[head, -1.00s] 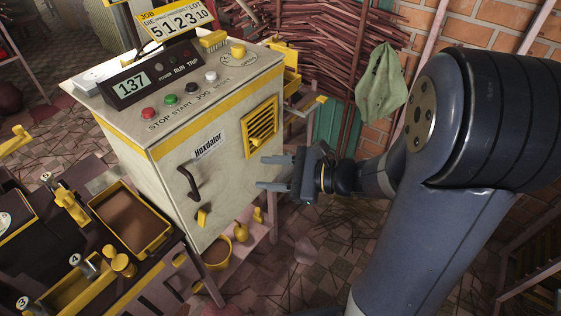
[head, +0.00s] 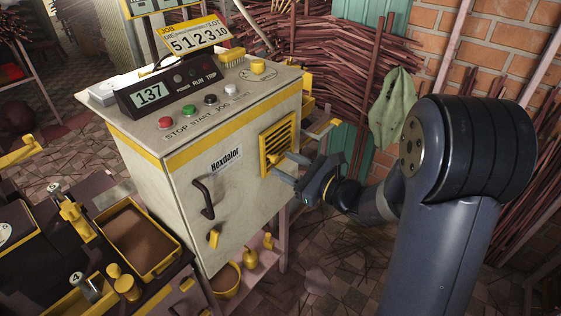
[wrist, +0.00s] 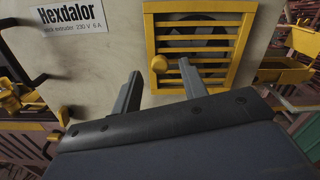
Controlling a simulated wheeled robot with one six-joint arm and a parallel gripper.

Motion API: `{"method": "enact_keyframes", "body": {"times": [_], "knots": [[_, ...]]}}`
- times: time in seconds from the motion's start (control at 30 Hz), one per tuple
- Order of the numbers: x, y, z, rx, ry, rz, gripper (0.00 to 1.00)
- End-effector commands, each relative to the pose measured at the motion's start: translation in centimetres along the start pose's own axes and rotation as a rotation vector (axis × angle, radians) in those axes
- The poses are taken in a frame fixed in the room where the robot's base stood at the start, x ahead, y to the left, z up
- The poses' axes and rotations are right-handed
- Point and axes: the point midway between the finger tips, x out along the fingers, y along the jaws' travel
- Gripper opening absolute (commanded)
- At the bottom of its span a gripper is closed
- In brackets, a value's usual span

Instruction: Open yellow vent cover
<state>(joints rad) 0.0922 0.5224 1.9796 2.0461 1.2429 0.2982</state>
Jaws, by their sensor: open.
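The yellow vent cover (head: 279,141) is a slatted square on the right part of the cream machine's front face. In the wrist view the vent cover (wrist: 199,45) looks closed, with a round yellow knob (wrist: 159,64) at its left edge and a dark round shape behind the slats. My gripper (head: 282,171) is in front of the lower part of the vent. In the wrist view its two fingers (wrist: 160,90) are apart and empty, one left of the knob and one to its right. I cannot tell whether a finger touches the cover.
The machine (head: 167,185) has a dark handle (head: 203,198) and a yellow latch (head: 213,239) left of the vent. A yellow arm-like part (head: 324,128) juts out on its right. Trays (head: 137,238) stand at lower left; bundled sticks (head: 335,50) stand behind.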

Motion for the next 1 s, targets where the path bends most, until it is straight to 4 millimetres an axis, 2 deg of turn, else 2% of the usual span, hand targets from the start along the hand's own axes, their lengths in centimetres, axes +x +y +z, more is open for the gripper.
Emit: {"method": "enact_keyframes", "body": {"times": [0.1,0.2,0.53,1.0], "knots": [[1.5,0.0,0.0,0.000,0.000,0.002,0.41],[2.2,0.0,0.0,0.000,-0.001,0.001,0.41],[2.5,0.0,0.0,0.000,0.000,0.000,0.41],[2.5,0.0,0.0,0.000,0.000,0.000,0.04]]}}
